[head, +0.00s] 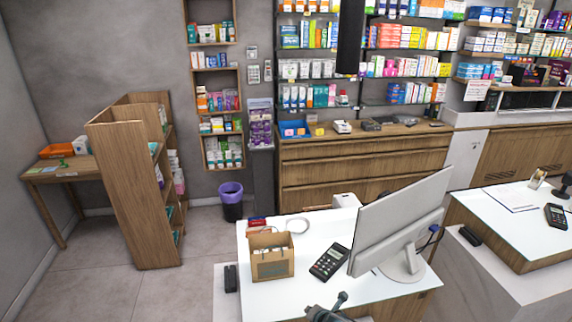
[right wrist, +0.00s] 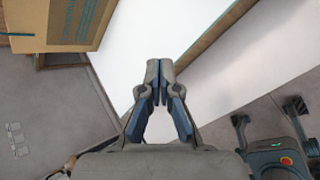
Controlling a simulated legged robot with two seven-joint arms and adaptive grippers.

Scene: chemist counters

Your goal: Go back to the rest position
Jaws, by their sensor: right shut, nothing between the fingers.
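My right gripper (head: 340,302) shows at the bottom edge of the head view, in front of the white counter (head: 385,297) and below the calculator. In the right wrist view the gripper (right wrist: 160,72) has its fingertips together with nothing between them. A cardboard box (right wrist: 70,22) is at the upper left of that view, apart from the fingers. My left gripper is not in either view.
The counter bears an open cardboard box (head: 272,262), a calculator (head: 329,262) and a monitor (head: 400,222). A wooden shelf unit (head: 138,200) and a purple-rimmed bin (head: 232,208) stand behind. Grey floor (head: 100,290) is clear at left.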

